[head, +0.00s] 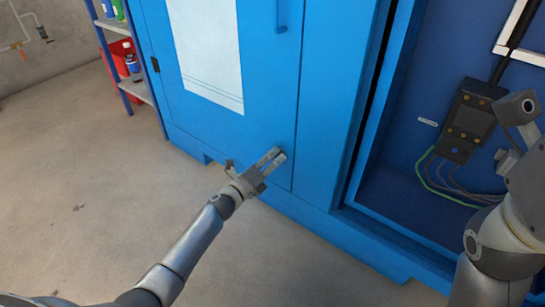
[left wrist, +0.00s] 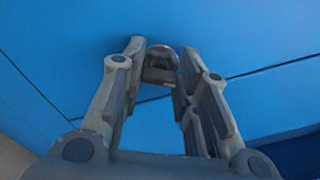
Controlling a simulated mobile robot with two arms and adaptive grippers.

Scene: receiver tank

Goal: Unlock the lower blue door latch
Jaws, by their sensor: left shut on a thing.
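The blue cabinet door (head: 265,85) is shut. My left gripper (head: 275,158) is at its lower right corner, by the seam. In the left wrist view my left gripper (left wrist: 160,72) has its two fingers on either side of the lower latch (left wrist: 161,60), a small dark grey rounded piece at the door seam. The gripper is shut on the latch. In the head view the fingers hide most of the latch. My right arm is at the right edge, but its fingers do not show.
A vertical blue handle (head: 281,15) is higher on the door. To the right is an open bay with a dark electrical box (head: 468,120) and loose wires. A shelf rack (head: 117,25) stands at the left. The concrete floor (head: 80,200) is clear.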

